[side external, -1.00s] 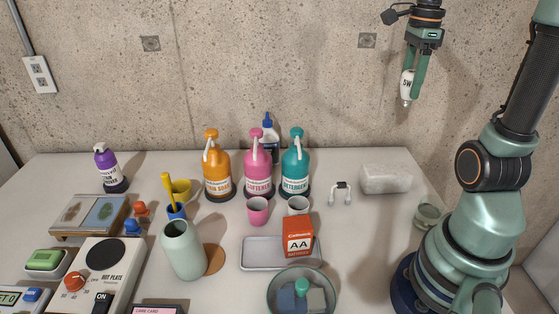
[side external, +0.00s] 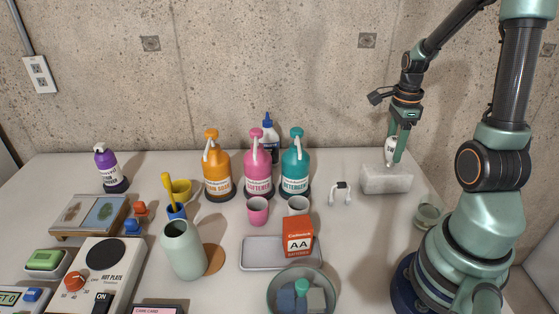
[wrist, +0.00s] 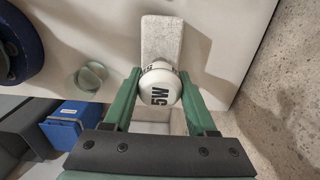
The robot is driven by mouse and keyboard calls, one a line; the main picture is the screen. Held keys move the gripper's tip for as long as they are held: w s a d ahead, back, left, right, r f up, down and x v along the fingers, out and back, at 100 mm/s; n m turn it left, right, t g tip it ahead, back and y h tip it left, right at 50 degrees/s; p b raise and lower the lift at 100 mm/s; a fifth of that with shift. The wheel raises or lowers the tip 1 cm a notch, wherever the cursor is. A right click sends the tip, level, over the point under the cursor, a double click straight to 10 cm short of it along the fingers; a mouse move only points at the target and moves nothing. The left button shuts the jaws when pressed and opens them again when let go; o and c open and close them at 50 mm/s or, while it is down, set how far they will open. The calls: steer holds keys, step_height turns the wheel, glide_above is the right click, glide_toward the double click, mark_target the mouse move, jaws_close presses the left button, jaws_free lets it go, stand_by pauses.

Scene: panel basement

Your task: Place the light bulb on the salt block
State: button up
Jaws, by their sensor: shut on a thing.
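The salt block (side external: 386,183) is a pale, whitish rectangular block on the table near the back right, by the wall. It also shows in the wrist view (wrist: 162,38). The white light bulb (side external: 391,150) is between the fingers of my gripper (side external: 398,150), base down, over the block. In the wrist view the bulb (wrist: 160,88) shows its round end with "5W" lettering, and my gripper (wrist: 162,102) is shut on it. The bulb's lower end appears at the block's top. I cannot tell whether they touch.
A small glass (side external: 428,215) stands right of the block, near my base. A white-handled item (side external: 341,194) lies left of the block. Cups, pump bottles and a red battery box (side external: 298,238) stand further left. The concrete wall is close behind.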

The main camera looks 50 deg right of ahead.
steer(key=shift+f, duration=0.3)
steer(key=shift+f, duration=0.1)
steer(key=o, duration=1.4)
